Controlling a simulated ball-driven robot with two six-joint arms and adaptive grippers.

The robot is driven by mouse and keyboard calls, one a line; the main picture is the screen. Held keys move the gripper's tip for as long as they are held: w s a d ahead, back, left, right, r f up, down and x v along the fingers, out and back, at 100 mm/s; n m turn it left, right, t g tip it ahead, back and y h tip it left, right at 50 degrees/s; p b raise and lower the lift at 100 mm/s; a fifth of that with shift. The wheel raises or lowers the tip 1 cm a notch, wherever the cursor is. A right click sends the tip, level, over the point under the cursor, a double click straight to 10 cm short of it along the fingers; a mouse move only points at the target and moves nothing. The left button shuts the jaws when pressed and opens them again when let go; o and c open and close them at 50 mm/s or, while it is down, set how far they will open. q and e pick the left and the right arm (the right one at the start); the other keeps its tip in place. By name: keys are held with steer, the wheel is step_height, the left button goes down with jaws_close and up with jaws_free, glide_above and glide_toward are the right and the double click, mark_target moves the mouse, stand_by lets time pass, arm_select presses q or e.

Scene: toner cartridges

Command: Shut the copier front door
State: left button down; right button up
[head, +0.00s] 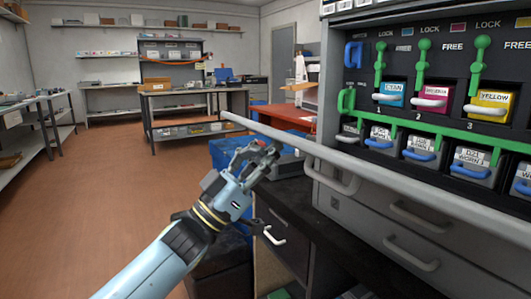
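The copier (430,110) fills the right side of the head view, with its cartridge bay exposed. A long light-grey bar (400,192) runs across the copier's front and sticks out to the left; it looks like the edge of the open front door, seen nearly edge-on. A pale curved handle (332,180) shows just under it. My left gripper (258,154) is just below and left of the bar's left part, with its fingers apart and nothing between them. I cannot tell whether it touches the bar. My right gripper is out of view.
Cyan (390,93), magenta (432,97) and yellow (490,104) cartridges sit in the bay beneath green levers. Grey drawers (420,235) are below. A dark counter (330,240) and a blue bin (222,152) are near my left arm. The brown floor (100,200) is clear on the left.

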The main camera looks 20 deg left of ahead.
arm_select(q)
steer(key=r+p, duration=0.1)
steer(key=r, duration=0.1)
steer(key=w+d+r+p, duration=0.1)
steer(key=r+p, duration=0.1)
steer(key=w+r+p, duration=0.1)
steer(key=shift+d+r+p, duration=0.3)
steer(key=shift+r+p, duration=0.1)
steer(key=shift+f, duration=0.15)
steer(key=p+x, duration=0.1)
steer(key=x, duration=0.2)
steer(key=p+x, duration=0.1)
steer(key=x, duration=0.2)
steer(key=shift+s+a+r+p, duration=0.1)
steer(key=shift+a+r+p, duration=0.05)
steer(key=shift+r+p, duration=0.25)
steer(key=f+x, duration=0.1)
steer(key=x, duration=0.5)
steer(key=shift+w+d+p, duration=0.3)
steer(key=shift+w+d, duration=0.15)
steer(key=shift+w, duration=0.05)
steer(key=shift+r, duration=0.1)
